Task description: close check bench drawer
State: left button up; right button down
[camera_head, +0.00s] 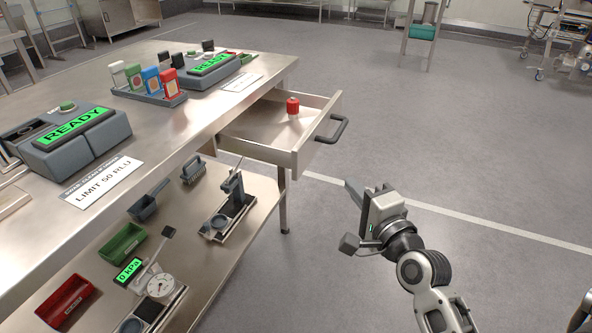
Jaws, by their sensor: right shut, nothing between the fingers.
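The check bench (150,134) is a metal table on the left with a lower shelf. Its drawer (309,152) is pulled out to the right under the bench's far end and stands open. A black bar handle (334,129) is on the drawer's front. A small red object (292,106) stands inside the drawer. My left gripper is not in view.
Two grey devices with green READY displays (75,128) (209,65) and a tray of coloured bottles (150,87) stand on the bench. The lower shelf holds a gauge (160,286) and bins (122,242).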

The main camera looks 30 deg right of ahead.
notch_tip(320, 180, down, 3)
jog(key=b, duration=0.2)
send_near(308, 153)
jog(key=w+d, duration=0.2)
jog(key=d, duration=0.1)
jog(key=w+a, duration=0.2)
jog(key=shift+w+a+m, duration=0.2)
jog(key=shift+w+m, duration=0.2)
jog(key=shift+w+a, duration=0.3)
jog(key=shift+w, duration=0.05)
jog(key=shift+w, duration=0.1)
